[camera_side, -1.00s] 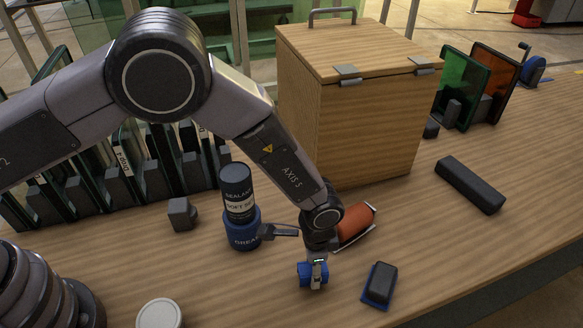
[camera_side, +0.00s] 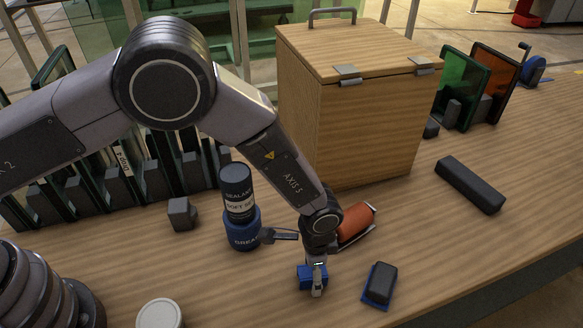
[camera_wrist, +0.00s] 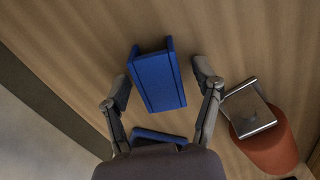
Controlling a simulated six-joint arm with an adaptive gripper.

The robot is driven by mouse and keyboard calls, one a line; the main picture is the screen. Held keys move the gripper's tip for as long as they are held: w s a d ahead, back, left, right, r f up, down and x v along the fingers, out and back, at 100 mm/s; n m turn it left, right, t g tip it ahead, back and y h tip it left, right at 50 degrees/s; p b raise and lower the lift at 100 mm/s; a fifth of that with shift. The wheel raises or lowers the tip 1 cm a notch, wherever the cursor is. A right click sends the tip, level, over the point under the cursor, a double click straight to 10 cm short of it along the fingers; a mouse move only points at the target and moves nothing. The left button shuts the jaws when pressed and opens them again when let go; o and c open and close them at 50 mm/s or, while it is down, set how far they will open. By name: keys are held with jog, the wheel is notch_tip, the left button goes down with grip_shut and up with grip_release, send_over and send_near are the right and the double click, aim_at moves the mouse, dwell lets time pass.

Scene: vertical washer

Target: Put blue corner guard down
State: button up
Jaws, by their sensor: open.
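The blue corner guard (camera_side: 306,276) is a small blue angled piece at the front middle of the table in the side view. In the wrist view the guard (camera_wrist: 157,82) lies between my fingers with its long side running up and down. My gripper (camera_wrist: 161,84) is open around it, with a visible gap on each side of the guard. In the side view my gripper (camera_side: 317,284) points down at the guard and partly hides it. The guard looks to be on the table, though its underside is hidden.
An orange cylinder (camera_side: 356,221) with a metal clip lies just behind my gripper. A black block on a blue base (camera_side: 380,284) sits to the right. A sealant can on a blue grease tin (camera_side: 241,228) stands left; a wooden box (camera_side: 370,125) stands behind.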

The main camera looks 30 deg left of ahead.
notch_tip(320, 180, up, 14)
jog(key=a+r+n+t+h, duration=0.15)
jog(key=a+r+n, duration=0.35)
jog(key=a+r, duration=1.4)
jog(key=s+a+r+n+t, duration=0.2)
jog(key=s+a+r+n, duration=0.1)
jog(key=s+a+r, duration=0.65)
jog(key=s+a+f+n+t+y, duration=0.1)
jog(key=s+a+n+t, duration=0.1)
jog(key=s+a, duration=0.5)
jog(key=shift+s+a+f+n, duration=0.3)
jog(key=shift+s+a+n, duration=0.1)
jog(key=shift+s, duration=0.2)
jog(key=shift+o, duration=0.5)
jog(key=shift+s+a+f+y, duration=0.15)
jog(key=shift+s+y, duration=0.1)
jog(key=shift+s, duration=0.25)
